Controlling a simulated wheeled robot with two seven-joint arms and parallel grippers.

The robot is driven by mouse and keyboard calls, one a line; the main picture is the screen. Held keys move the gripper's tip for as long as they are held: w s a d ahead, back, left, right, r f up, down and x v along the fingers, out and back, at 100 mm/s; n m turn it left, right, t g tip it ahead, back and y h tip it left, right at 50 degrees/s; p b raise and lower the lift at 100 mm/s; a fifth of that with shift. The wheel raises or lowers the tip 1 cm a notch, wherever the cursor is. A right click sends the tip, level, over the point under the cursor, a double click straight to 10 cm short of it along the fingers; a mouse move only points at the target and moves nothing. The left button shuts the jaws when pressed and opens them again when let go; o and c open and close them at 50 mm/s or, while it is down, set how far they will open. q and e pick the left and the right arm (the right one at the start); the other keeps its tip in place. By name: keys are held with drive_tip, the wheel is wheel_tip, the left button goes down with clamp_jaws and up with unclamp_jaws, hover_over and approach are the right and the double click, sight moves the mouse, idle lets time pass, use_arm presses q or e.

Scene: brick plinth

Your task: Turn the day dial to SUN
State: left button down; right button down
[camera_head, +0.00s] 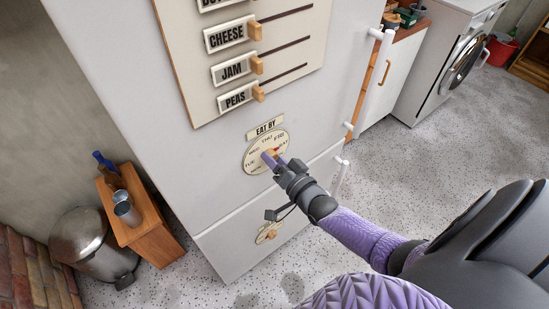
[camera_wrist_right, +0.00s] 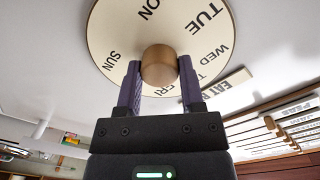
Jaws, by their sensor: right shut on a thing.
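The day dial (camera_head: 248,159) is a round cream disc on the white fridge front, under an "EAT BY" label (camera_head: 265,127). THU, FRI, WED and TUE read around its rim in the head view. In the right wrist view the dial (camera_wrist_right: 105,35) shows SUN, MON, TUE and WED. Its round brown knob (camera_wrist_right: 159,64) stands at the centre. My right gripper (camera_head: 275,160) has its purple fingers on either side of the knob and is shut on it. A small red mark shows beside the knob in the head view; where it points is partly hidden. My left gripper is out of view.
A board with labelled sliders (camera_head: 236,68) is above the dial. White door handles (camera_head: 340,176) stick out at right. A wooden stand (camera_head: 150,220) and metal bin (camera_head: 90,243) stand at left.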

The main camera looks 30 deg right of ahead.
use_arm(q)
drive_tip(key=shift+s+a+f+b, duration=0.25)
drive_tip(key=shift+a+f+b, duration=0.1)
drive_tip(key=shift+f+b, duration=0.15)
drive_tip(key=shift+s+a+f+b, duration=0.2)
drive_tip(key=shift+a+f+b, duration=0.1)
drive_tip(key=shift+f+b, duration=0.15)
use_arm(e)
drive_tip(key=shift+f+m+y, duration=0.1)
drive_tip(key=shift+m+y, duration=0.2)
drive_tip(key=shift+m, duration=4.1)
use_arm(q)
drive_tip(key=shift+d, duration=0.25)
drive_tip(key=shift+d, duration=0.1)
use_arm(e)
drive_tip(key=shift+c, duration=1.1)
unclamp_jaws()
drive_tip(key=shift+s, duration=0.1)
